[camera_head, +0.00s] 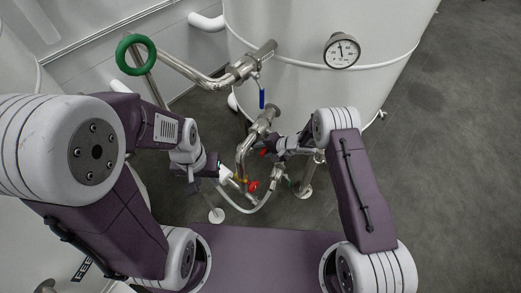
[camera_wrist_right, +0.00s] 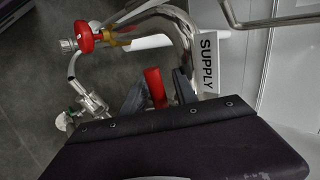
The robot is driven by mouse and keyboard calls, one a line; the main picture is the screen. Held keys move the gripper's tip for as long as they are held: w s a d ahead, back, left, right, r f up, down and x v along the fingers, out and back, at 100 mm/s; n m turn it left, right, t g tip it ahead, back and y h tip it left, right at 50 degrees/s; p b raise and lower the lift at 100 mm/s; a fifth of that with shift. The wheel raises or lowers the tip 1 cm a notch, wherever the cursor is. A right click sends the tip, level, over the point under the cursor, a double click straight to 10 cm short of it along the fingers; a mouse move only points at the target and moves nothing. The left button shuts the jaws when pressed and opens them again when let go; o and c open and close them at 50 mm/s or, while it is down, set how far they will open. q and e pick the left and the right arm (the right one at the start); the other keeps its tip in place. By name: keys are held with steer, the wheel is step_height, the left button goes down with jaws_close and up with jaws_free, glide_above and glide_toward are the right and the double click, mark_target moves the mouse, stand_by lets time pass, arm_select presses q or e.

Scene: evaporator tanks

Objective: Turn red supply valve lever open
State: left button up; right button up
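The red supply valve lever (camera_wrist_right: 155,86) shows in the right wrist view beside a pipe with a white SUPPLY label (camera_wrist_right: 207,60). My right gripper (camera_wrist_right: 160,92) has its dark fingers apart, one on each side of the lever; whether they touch it is unclear. In the head view the lever (camera_head: 264,152) is a small red spot at the tip of my right gripper (camera_head: 270,150), mostly hidden. My left gripper (camera_head: 218,174) is near the lower pipes at the left; its fingers are too small to read.
A red round knob (camera_head: 253,186) sits on the lower pipe and also shows in the wrist view (camera_wrist_right: 83,37). A blue lever (camera_head: 262,98) hangs from the upper pipe. A green ring handle (camera_head: 136,55) is at upper left. A gauge (camera_head: 342,51) is on the white tank (camera_head: 300,85). Floor at right is clear.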

mark_target(266, 149)
steer(key=v, duration=0.9)
steer(key=shift+s, duration=0.1)
